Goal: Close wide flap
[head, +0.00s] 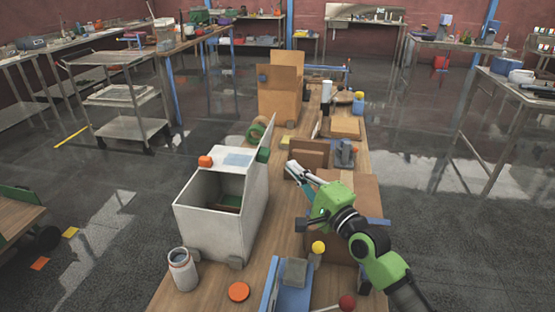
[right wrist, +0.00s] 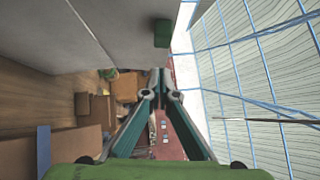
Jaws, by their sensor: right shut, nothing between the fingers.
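A white box-shaped machine (head: 255,205) stands on the wooden bench, with an open top showing a dark inside. A thin pale flap (head: 268,134) stands raised at its back right, seen almost edge-on. A green block (head: 263,155) is beside the flap's foot; a green block also shows in the right wrist view (right wrist: 162,32). My right gripper (head: 291,167) is shut and empty, right of the box and apart from the flap. Its fingertips meet in the right wrist view (right wrist: 160,80), beside the box's grey wall (right wrist: 120,25). My left gripper is out of view.
A grey jar (head: 182,270) and an orange disc (head: 238,291) are at the bench's front. Cardboard boxes (head: 308,153) and a grey device (head: 344,153) stand behind my right gripper. A tall cardboard box (head: 279,95) stands farther back.

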